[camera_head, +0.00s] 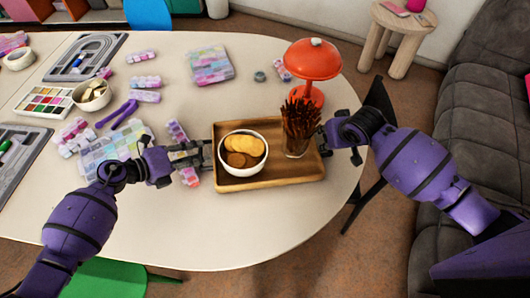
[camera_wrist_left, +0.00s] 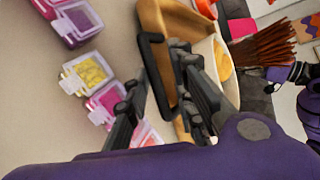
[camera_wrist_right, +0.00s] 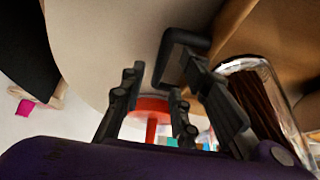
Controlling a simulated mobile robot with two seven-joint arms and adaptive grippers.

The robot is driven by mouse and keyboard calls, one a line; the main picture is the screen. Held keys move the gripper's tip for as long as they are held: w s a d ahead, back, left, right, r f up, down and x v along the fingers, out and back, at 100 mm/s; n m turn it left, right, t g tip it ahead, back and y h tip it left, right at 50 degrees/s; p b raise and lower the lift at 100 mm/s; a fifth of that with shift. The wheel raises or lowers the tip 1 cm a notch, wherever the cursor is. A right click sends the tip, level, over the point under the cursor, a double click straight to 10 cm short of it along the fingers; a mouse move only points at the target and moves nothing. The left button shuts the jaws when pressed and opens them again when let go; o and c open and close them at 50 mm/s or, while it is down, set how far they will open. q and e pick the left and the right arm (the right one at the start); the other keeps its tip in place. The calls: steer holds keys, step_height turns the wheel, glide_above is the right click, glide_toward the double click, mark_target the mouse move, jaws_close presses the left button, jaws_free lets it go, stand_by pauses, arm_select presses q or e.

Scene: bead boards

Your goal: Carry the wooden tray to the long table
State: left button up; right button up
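The wooden tray (camera_head: 285,174) lies flat on the cream table near its rounded right end. It carries a white bowl of round crackers (camera_head: 242,153) and a glass of dark sticks (camera_head: 299,128). My left gripper (camera_head: 207,154) is at the tray's left end. In the left wrist view its fingers (camera_wrist_left: 160,95) are apart, with the black handle (camera_wrist_left: 153,65) between them. My right gripper (camera_head: 324,140) is at the tray's right end. In the right wrist view its fingers (camera_wrist_right: 170,95) are apart, with the other black handle (camera_wrist_right: 184,38) close by their tips. Finger contact with the handles is unclear.
An orange lamp (camera_head: 313,62) stands just behind the tray. Bead boxes (camera_head: 112,153), a bowl (camera_head: 92,94) and grey boards (camera_head: 85,55) cover the table's left part. The front of the table is clear. A grey sofa (camera_head: 477,110) stands at the right.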

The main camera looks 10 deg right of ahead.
arm_select(q)
steer(key=shift+s+a+f, duration=0.1)
steer(key=shift+s+f, duration=0.05)
steer(key=shift+f, duration=0.15)
arm_select(e)
steer(key=shift+f, duration=0.1)
arm_select(q)
steer(key=shift+s+a+r, duration=0.15)
steer(key=shift+s+a, duration=0.05)
steer(key=shift+a, duration=0.2)
steer(key=v, duration=0.6)
steer(key=shift+a+r, duration=0.15)
steer(key=shift+r, duration=0.25)
arm_select(e)
steer(key=shift+a, duration=0.1)
arm_select(q)
steer(key=shift+s+a+r, duration=0.1)
steer(key=shift+r, duration=0.05)
arm_select(e)
steer(key=v, duration=1.2)
